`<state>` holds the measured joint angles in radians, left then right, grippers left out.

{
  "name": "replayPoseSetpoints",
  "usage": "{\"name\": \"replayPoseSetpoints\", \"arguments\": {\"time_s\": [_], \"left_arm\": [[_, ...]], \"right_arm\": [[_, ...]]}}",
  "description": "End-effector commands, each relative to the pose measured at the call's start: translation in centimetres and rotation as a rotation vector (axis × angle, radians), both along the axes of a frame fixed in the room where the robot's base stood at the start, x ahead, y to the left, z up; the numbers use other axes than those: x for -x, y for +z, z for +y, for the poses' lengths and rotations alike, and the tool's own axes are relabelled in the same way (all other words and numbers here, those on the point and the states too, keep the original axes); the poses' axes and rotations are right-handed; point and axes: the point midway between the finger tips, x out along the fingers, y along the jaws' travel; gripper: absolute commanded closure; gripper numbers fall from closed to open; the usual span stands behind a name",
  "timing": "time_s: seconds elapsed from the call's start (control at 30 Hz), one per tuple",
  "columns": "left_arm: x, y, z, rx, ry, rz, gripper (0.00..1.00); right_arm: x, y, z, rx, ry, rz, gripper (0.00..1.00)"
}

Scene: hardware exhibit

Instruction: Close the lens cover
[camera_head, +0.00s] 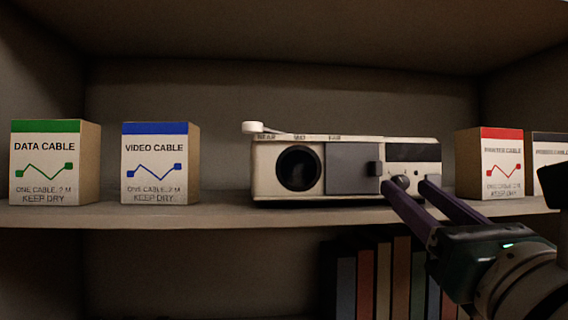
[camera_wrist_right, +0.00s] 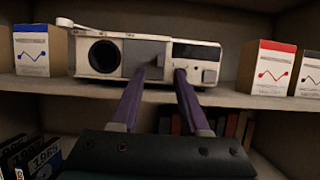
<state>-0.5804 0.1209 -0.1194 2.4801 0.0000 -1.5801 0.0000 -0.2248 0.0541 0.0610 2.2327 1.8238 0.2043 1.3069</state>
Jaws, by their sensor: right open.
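A cream projector (camera_head: 285,189) stands on the shelf, and it also shows in the wrist view (camera_wrist_right: 110,72). Its round dark lens (camera_head: 298,168) is uncovered. The grey sliding lens cover (camera_head: 347,168) sits to the right of the lens, with a small dark tab (camera_head: 375,168) at its right side. The cover also shows in the wrist view (camera_wrist_right: 140,52). My right gripper (camera_head: 406,184) is open in front of the projector's right half. Its left finger is close to the tab; I cannot tell whether they touch. My left gripper is out of view.
Data cable (camera_head: 44,165) and video cable (camera_head: 156,165) boxes stand left of the projector. A red-topped box (camera_head: 499,165) and another box (camera_head: 551,165) stand to the right. A white lever (camera_head: 265,128) is on top of the projector. Books (camera_head: 383,280) stand on the shelf below.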

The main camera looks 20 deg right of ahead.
Motion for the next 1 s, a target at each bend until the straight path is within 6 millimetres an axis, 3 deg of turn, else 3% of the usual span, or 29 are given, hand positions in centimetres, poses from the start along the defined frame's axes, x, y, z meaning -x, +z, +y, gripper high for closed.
{"name": "replayPoseSetpoints", "arguments": {"time_s": [0.13,0.4,0.77,1.0], "left_arm": [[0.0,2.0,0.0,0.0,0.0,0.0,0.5],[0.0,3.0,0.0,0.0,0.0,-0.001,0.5],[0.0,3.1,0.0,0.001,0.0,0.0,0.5],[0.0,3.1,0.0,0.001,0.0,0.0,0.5]], "right_arm": [[-2.7,1.8,-0.6,0.002,-0.002,-0.002,0.55],[-6.3,2.9,-1.5,0.003,-0.002,0.0,0.55],[-7.0,3.0,-1.7,0.004,-0.003,0.002,0.55],[-7.0,3.0,-1.7,0.004,-0.003,0.002,0.79]]}}
